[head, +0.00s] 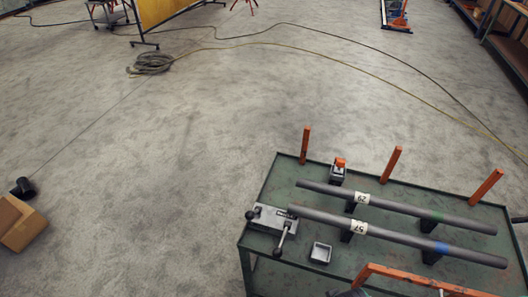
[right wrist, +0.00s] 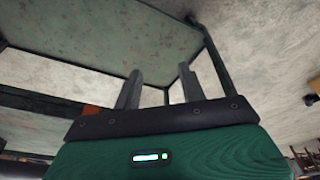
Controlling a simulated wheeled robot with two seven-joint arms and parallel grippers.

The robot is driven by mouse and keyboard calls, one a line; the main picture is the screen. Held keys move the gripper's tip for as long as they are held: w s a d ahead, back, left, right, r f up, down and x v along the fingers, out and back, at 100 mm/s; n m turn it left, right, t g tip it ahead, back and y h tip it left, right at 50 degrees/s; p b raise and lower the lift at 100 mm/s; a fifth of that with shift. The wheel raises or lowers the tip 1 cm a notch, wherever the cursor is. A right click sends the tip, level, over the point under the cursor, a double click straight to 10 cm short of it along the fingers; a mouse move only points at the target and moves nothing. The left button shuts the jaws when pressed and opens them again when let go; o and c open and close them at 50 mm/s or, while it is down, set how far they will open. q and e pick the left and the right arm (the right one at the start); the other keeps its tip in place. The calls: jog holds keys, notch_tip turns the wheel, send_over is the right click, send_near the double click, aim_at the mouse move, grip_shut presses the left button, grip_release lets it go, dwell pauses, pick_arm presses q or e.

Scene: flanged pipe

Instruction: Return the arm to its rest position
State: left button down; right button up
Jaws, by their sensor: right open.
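My right gripper (right wrist: 160,72) shows in the right wrist view. Its two grey fingers stand apart with nothing between them. A scuffed green panel (right wrist: 90,45) with a dark edge lies beyond the fingers; I cannot tell which face of the cart it is. In the head view neither gripper can be made out. Two grey pipes lie on supports on the green cart (head: 278,185): one labelled 29 (head: 400,207) with a green band, and one labelled 57 (head: 400,239) with a blue band.
The cart has orange posts (head: 305,145) at its far side and an orange bar (head: 410,280) at its near side. A clamp-like tool (head: 272,218) and a small tray (head: 320,253) sit on it. A cardboard box (head: 20,224) lies left; cables (head: 153,62) cross the floor.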

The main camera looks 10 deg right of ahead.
jog(key=s+d+f+g, duration=0.1)
jog(key=s+f, duration=0.3)
jog(key=f, duration=0.8)
jog(key=s+f, duration=0.4)
jog(key=f, duration=0.7)
jog(key=s+d+f+g, duration=0.1)
jog(key=s+d+f, duration=0.2)
jog(key=s+f, duration=0.8)
jog(key=s, duration=0.3)
jog(key=shift+c, duration=0.2)
jog(key=shift+s, duration=0.1)
jog(key=shift+c, duration=0.3)
